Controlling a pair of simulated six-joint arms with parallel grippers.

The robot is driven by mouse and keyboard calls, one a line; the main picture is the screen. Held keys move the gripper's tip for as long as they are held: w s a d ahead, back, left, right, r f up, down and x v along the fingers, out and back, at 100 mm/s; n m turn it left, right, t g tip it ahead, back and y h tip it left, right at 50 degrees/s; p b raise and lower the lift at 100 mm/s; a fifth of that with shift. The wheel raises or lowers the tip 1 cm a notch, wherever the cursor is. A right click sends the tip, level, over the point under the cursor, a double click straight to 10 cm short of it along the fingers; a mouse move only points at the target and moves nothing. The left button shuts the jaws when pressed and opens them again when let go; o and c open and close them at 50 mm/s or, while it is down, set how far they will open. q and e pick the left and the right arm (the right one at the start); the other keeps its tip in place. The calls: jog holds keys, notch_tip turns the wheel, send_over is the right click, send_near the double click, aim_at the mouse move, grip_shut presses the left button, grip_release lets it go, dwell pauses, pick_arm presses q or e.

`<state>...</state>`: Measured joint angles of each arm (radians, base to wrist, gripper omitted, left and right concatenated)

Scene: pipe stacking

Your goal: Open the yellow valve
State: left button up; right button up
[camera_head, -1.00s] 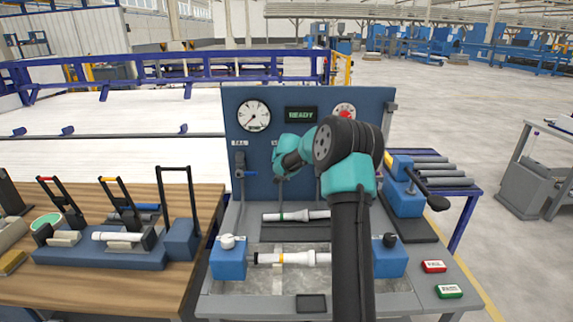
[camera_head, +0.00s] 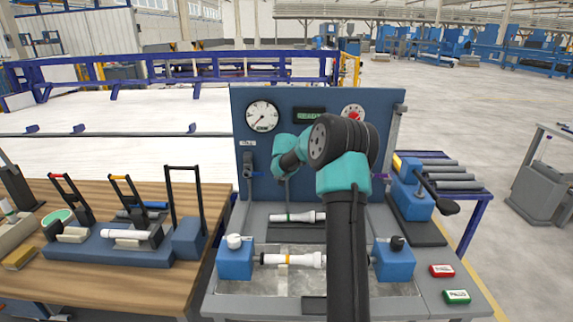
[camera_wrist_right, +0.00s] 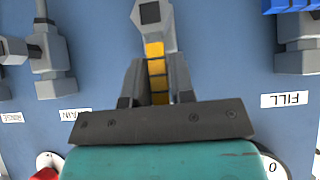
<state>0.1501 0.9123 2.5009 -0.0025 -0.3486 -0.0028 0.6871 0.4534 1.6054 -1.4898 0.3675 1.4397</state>
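The yellow valve shows in the right wrist view, its yellow handle (camera_wrist_right: 155,68) running from a grey valve body (camera_wrist_right: 150,13) on the blue panel toward my palm. My right gripper (camera_wrist_right: 157,78) has one finger on each side of this handle, close against it. In the head view my right gripper (camera_head: 283,182) is at the panel, small and partly hidden by my own arm, and I cannot make out the yellow handle there. My left gripper is not in view.
The blue panel (camera_head: 270,100) carries a gauge (camera_head: 262,116), a display and a red knob (camera_head: 353,114). White-ended pipes (camera_head: 293,260) lie on the bench below. Clamps (camera_head: 110,252) stand on the wooden table at left.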

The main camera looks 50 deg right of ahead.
jog(key=o, duration=0.3)
jog(key=shift+r, duration=0.1)
jog(key=v, duration=1.7)
jog(key=shift+s+a, duration=0.1)
